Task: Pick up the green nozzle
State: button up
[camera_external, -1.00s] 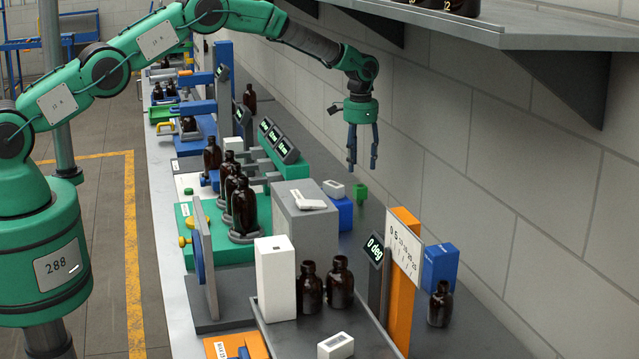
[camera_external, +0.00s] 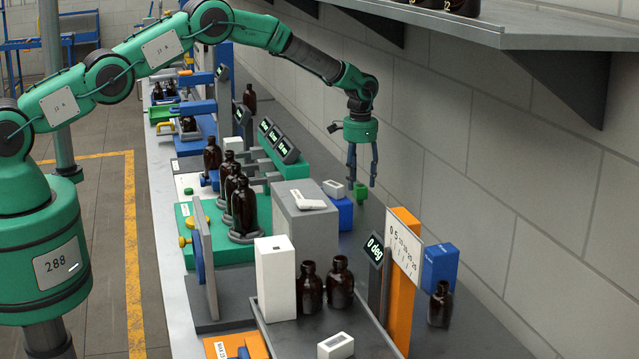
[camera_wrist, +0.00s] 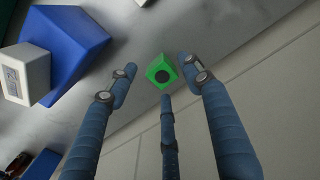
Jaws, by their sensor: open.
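The green nozzle (camera_external: 360,191) is a small green piece standing on the grey bench near the wall. In the wrist view my gripper (camera_wrist: 158,78) is open, and the nozzle lies in the gap between the fingertips. The fingers do not appear to touch it. How high the fingertips are above the bench is hard to tell.
A blue block (camera_external: 340,213) with a white box (camera_external: 333,189) on it stands close left of the nozzle; the blue block (camera_wrist: 62,45) also shows in the wrist view. A grey box (camera_external: 306,225) is further left. The wall (camera_external: 440,150) is close on the right.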

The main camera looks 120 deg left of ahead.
aim_at(359, 186)
jog(key=shift+f+p, duration=0.3)
jog(key=shift+f, duration=2)
jog(key=shift+c, duration=0.5)
jog(key=c, duration=0.9)
